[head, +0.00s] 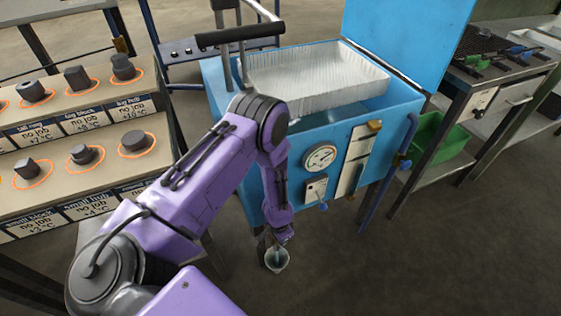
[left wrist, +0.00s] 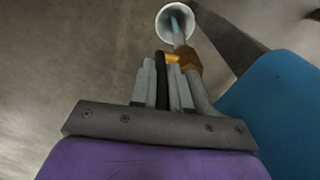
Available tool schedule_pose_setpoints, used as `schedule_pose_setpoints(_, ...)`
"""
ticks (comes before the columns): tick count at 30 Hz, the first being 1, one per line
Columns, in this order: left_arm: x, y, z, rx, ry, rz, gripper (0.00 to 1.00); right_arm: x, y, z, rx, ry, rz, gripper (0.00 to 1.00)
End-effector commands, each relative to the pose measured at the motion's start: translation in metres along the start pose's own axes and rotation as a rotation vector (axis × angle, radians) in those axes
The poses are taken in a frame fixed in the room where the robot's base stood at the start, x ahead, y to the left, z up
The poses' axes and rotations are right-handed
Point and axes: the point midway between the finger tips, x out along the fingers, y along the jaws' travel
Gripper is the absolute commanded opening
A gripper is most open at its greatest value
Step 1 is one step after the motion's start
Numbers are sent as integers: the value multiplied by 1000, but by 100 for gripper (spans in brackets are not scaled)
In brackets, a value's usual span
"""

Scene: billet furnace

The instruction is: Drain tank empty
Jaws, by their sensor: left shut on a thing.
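The blue tank (head: 330,150) stands at centre with its lid raised and a white ribbed tray (head: 315,78) at its top. My left gripper (head: 281,238) is low at the tank's front, by the drain. In the left wrist view my left gripper (left wrist: 164,72) is shut on a dark drain valve handle (left wrist: 160,68). A brass-coloured valve body (left wrist: 186,62) and grey pipe sit beside it. A pale blue stream (left wrist: 177,24) runs into a white round funnel (left wrist: 163,30); the funnel also shows in the head view (head: 277,261). The water level inside is not clear. My right gripper is out of view.
A dial gauge (head: 320,157) and a small switch panel (head: 316,188) are on the tank's front. A rack of dark blocks (head: 60,110) stands left. A green bin (head: 440,140) sits on a bench shelf right. The floor in front is clear.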

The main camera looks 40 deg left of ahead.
Motion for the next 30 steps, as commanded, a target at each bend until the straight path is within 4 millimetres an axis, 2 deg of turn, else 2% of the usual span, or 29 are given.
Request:
schedule_pose_setpoints(1, 0, -1, 1, 1, -2, -2, 19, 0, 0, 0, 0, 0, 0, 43)
schedule_pose_setpoints(3, 0, -1, 1, 1, -2, -2, 41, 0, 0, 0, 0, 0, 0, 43)
schedule_pose_setpoints(11, -1, -2, 0, 0, 0, -4, 41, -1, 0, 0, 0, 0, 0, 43)
schedule_pose_setpoints(14, -7, -2, 0, -1, 1, -4, 41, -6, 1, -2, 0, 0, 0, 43)
schedule_pose_setpoints(17, -20, -3, -1, -2, 1, -5, 41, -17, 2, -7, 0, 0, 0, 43)
schedule_pose_setpoints(25, -70, -4, 0, -6, -1, -4, 41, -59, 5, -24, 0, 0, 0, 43)
schedule_pose_setpoints(30, -83, -2, 1, -4, -2, -2, 41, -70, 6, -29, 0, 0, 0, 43)
